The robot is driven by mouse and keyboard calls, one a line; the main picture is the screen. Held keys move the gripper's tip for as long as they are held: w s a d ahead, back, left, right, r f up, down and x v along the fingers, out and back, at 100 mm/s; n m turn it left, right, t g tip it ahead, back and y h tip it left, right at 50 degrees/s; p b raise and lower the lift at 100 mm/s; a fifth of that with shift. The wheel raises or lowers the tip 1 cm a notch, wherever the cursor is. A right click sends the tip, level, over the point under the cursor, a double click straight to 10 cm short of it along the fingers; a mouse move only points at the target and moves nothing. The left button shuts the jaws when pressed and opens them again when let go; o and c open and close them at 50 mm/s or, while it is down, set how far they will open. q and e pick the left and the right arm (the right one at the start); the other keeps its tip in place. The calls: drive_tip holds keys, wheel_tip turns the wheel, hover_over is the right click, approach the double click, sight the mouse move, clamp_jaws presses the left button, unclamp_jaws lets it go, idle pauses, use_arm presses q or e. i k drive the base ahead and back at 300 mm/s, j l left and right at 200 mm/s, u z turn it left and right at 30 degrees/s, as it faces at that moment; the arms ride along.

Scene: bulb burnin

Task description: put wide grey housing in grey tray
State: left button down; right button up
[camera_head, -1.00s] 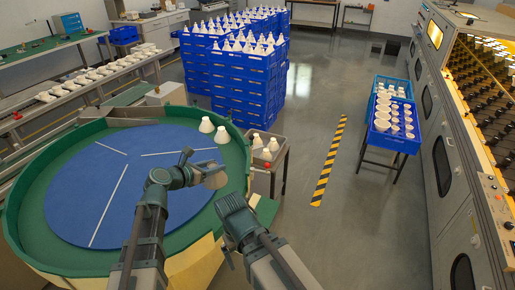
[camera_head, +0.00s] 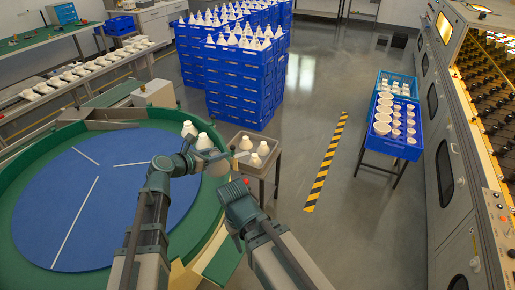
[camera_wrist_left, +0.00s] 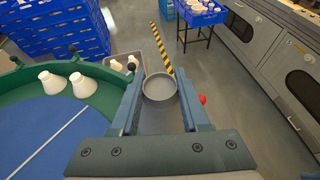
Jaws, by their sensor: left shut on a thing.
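My left gripper (camera_head: 208,157) is shut on the wide grey housing (camera_head: 218,166), which it holds above the turntable's right rim. In the left wrist view the housing (camera_wrist_left: 160,87) shows as a round, open-topped cup between the two fingers (camera_wrist_left: 160,90). The grey tray (camera_head: 262,172) stands on a small stand just to the right of the turntable and holds a few pale housings (camera_head: 254,160). In the left wrist view the tray (camera_wrist_left: 121,56) is beyond the left finger, partly hidden. My right gripper (camera_head: 236,196) is low in the head view; its fingers are not clear.
The blue turntable (camera_head: 90,210) is otherwise bare. A red knob (camera_head: 247,181) is beside the tray stand.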

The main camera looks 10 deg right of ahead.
sight(237, 157)
drive_tip(key=i+l, duration=0.25)
drive_tip(key=l, duration=0.15)
drive_tip(key=i+l, duration=0.2)
drive_tip(key=l, duration=0.15)
drive_tip(key=i+l, duration=0.25)
drive_tip(key=l, duration=0.15)
drive_tip(key=i+l, duration=0.2)
drive_tip(key=l, duration=0.15)
drive_tip(key=i+l+u, duration=0.1)
drive_tip(key=i+l, duration=0.15)
drive_tip(key=l, duration=0.15)
drive_tip(key=i+l, duration=0.2)
drive_tip(key=l, duration=0.2)
drive_tip(key=i+l, duration=0.2)
drive_tip(key=l, duration=0.2)
drive_tip(key=i+l, duration=0.2)
drive_tip(key=l, duration=0.2)
